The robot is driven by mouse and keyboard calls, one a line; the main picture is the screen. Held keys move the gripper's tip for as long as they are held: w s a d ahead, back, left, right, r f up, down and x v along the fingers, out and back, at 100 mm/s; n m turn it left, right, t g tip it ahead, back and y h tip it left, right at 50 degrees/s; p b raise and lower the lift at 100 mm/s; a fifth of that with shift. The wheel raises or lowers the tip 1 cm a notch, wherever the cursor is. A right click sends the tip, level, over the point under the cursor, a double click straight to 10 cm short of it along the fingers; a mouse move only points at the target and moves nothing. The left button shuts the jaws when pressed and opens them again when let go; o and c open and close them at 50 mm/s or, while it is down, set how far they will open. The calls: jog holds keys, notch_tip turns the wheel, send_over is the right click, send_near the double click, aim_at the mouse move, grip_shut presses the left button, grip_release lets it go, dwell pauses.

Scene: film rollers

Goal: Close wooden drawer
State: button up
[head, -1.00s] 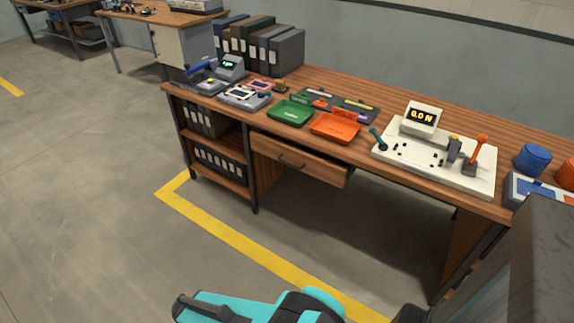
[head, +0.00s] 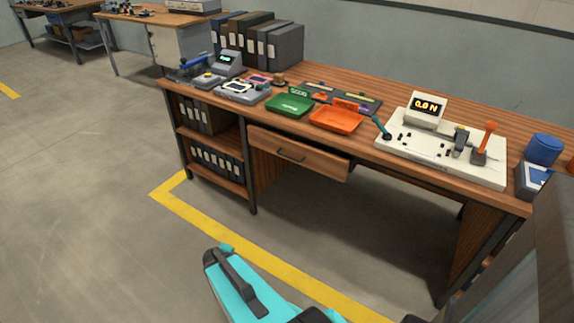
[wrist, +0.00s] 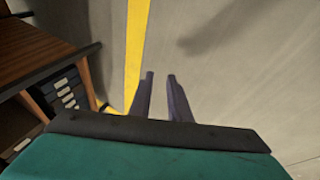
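The wooden drawer (head: 298,154) is under the desk top, right of the shelf section, in the head view. Its front has a dark handle (head: 291,155) and stands a little out from the desk, so it is partly open. My gripper's two dark fingers (wrist: 161,76) show in the wrist view with a gap between them and only floor behind. The gripper is open and empty, and touches nothing visible. In the head view my teal arm is at the bottom, apart from the desk; the fingers cannot be made out there. I cannot pick out the drawer in the wrist view.
The desk (head: 385,168) carries a green tray (head: 290,105), an orange tray (head: 336,118) and a white force tester (head: 440,150). Binders (head: 217,163) fill the left shelf, also in the wrist view (wrist: 67,95). Open floor with a yellow line (head: 235,245) lies in front.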

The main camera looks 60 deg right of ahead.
jog(key=w+d+r+n+t+h+b, duration=0.1)
jog(key=d+r+n+t+h+b, duration=0.2)
jog(key=d, duration=0.6)
jog(key=w+d+r+t+h+b, duration=0.1)
jog(key=d+r+t+b, duration=0.3)
jog(key=d, duration=0.6)
jog(key=w+d+r+n+t+h+b, duration=0.1)
jog(key=d+r+n+h+b, duration=0.1)
jog(key=d+r, duration=0.5)
jog(key=n+t+y+b, duration=0.3)
jog(key=n+t+b, duration=0.4)
jog(key=n+b, duration=0.55)
send_near(287, 157)
jog(key=s+p, duration=0.1)
jog(key=s+f+n, duration=0.1)
jog(key=s, duration=0.1)
jog(key=shift+s+a+f+p, duration=0.2)
jog(key=shift+s+a+p, duration=0.05)
jog(key=shift+p, duration=0.15)
jog(key=shift+w, duration=0.15)
jog(key=b+x, duration=0.2)
jog(key=x, duration=1.1)
jog(key=shift+w+r+b, duration=0.25)
jog(key=shift+b, duration=0.05)
grip_shut()
